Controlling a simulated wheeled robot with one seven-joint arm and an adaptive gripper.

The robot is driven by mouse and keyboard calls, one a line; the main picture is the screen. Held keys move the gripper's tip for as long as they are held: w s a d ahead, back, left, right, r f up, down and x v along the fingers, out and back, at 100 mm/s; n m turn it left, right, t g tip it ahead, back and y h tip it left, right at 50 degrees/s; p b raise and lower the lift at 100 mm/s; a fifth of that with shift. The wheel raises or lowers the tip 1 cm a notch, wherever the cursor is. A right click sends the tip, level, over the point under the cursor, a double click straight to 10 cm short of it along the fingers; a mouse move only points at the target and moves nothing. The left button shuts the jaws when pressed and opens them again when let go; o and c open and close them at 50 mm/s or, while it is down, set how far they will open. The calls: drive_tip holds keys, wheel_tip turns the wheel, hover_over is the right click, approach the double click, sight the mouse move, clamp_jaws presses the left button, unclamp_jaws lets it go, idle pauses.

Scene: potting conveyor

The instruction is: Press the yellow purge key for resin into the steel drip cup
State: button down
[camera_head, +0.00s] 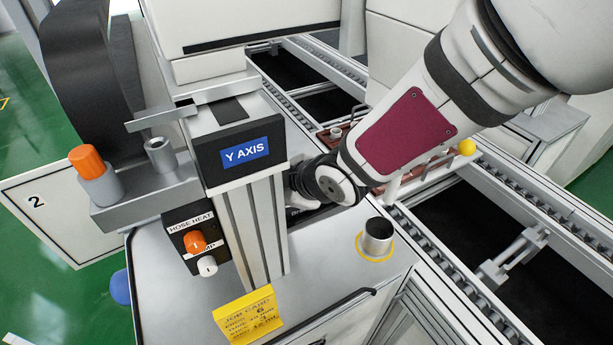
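The steel drip cup (378,237) stands upright and open at the top on the grey bench, inside a yellow ring. I cannot make out a yellow purge key; it may be hidden. My arm reaches in from the upper right, and its wrist end passes behind the column marked Y AXIS (246,153). My gripper's fingers are hidden there, so neither their opening nor any contact shows. The wrist is above and left of the cup, apart from it in the picture.
A black switch box with an orange knob (195,241) and a white knob (208,267) sits left of the column. A yellow note (248,315) is at the bench's front. Conveyor rails (510,215) run along the right. Bench around the cup is clear.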

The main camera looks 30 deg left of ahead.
drive_tip(key=shift+f, duration=0.1)
idle(0.3)
drive_tip(key=shift+f+b, duration=0.3)
drive_tip(key=shift+b, duration=0.3)
drive_tip(key=shift+f+b, duration=0.5)
drive_tip(key=shift+b, duration=0.1)
idle(0.7)
idle(0.4)
drive_tip(key=shift+r+p, duration=0.75)
drive_tip(key=shift+r, duration=0.2)
wheel_tip(320, 180, up, 5)
drive_tip(key=p, duration=0.4)
drive_tip(key=shift+p, duration=0.3)
drive_tip(key=shift+d, duration=0.1)
idle(0.5)
